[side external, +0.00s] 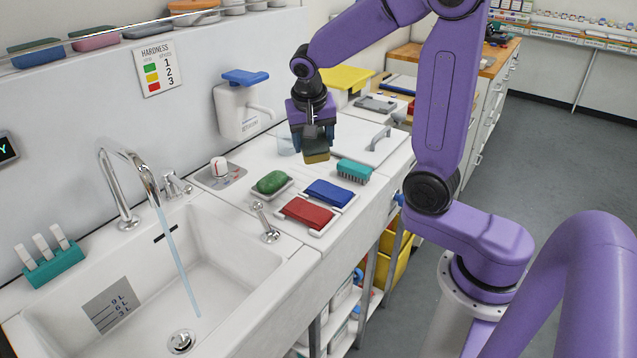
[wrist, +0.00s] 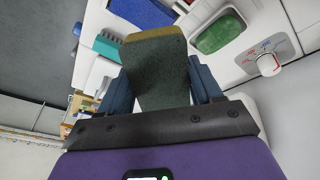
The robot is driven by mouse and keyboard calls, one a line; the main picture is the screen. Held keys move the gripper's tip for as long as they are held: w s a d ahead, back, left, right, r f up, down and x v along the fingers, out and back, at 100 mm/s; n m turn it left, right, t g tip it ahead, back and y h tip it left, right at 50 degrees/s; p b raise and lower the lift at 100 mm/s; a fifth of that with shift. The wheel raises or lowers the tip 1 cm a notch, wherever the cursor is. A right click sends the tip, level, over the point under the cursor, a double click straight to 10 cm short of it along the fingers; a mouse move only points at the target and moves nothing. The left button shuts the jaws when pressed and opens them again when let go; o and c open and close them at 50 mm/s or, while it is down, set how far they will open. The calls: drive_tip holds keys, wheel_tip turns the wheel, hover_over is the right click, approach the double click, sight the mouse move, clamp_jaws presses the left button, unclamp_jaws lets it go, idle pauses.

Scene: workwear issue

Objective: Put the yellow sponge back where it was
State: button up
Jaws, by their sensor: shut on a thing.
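The yellow sponge (side external: 317,158) hangs at the lower end of my gripper (side external: 314,143), above the white counter beyond the green soap and the teal brush. In the wrist view the sponge (wrist: 157,77) sits between the two dark blue fingers of my gripper (wrist: 161,88). Its broad dark green-grey face fills the middle there, with a yellow-brown edge at the far end. My gripper is shut on it. In the side view the sponge looks clear of the counter, but the exact height is hard to tell.
A blue pad (side external: 328,193) and a red pad (side external: 307,213) lie in white holders. A white dispenser (side external: 238,110) hangs behind. The sink (side external: 235,255) has running water at front left.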

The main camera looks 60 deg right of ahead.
drive_tip(key=s+d+m+g+y, duration=0.25)
drive_tip(key=s+d+m, duration=0.25)
drive_tip(key=d+m, duration=0.3)
drive_tip(key=m+y, duration=0.1)
hover_over(321, 166)
drive_tip(key=shift+t, duration=0.35)
drive_tip(key=f, duration=1)
drive_tip(key=shift+s+a, duration=0.15)
drive_tip(key=shift+s, duration=0.2)
drive_tip(key=shift+w+f, duration=0.3)
drive_tip(key=shift+f, duration=1.45)
drive_tip(key=shift+f, duration=0.15)
drive_tip(key=o, duration=1)
